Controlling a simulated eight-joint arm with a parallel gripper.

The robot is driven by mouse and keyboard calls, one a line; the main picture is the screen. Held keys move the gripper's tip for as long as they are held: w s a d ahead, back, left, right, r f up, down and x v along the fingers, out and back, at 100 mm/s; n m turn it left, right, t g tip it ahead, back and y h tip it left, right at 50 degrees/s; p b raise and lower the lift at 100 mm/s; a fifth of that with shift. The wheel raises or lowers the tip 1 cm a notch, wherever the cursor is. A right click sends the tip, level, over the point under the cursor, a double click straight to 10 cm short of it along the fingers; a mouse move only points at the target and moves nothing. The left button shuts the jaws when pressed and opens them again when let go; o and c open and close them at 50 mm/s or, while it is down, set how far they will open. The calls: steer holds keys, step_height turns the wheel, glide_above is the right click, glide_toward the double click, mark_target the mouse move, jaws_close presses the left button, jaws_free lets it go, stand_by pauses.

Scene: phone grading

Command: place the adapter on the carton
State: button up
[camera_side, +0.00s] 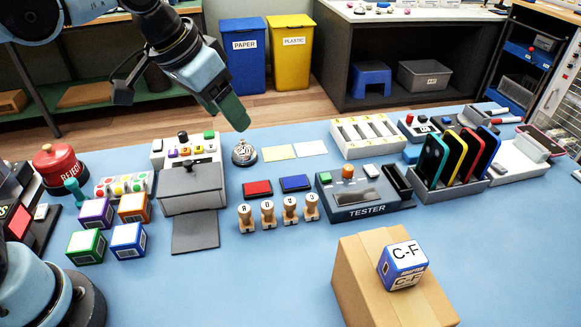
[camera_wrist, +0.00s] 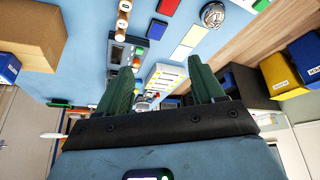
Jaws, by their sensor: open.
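The carton (camera_side: 362,285) is a brown cardboard box at the front right in the side view, and it also shows at the upper left of the wrist view (camera_wrist: 32,35). The adapter (camera_side: 402,266) is a small blue box with white labels reading C-F. It rests on top of the carton, toward its right side. My gripper (camera_side: 240,122) is high above the back of the table, left of and far from the carton. In the wrist view its two green fingers (camera_wrist: 163,88) stand apart with nothing between them.
A grey tester (camera_side: 365,212), wooden stamps (camera_side: 268,217) and red and blue pads (camera_side: 257,189) stand mid-table. A rack of phones (camera_side: 421,190) stands at the right. Several coloured boxes (camera_side: 96,212) and a red reject button (camera_side: 58,165) are at the left. The front middle of the table is clear.

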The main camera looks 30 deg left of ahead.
steer(key=s+a+f+n+t+y, duration=0.1)
steer(key=s+a+f+n+t, duration=0.1)
steer(key=s+a+f, duration=0.4)
steer(key=a+f, duration=0.2)
steer(key=a, duration=0.1)
steer(key=shift+a+n, duration=0.3)
steer(key=shift+a, duration=0.05)
stand_by(0.7)
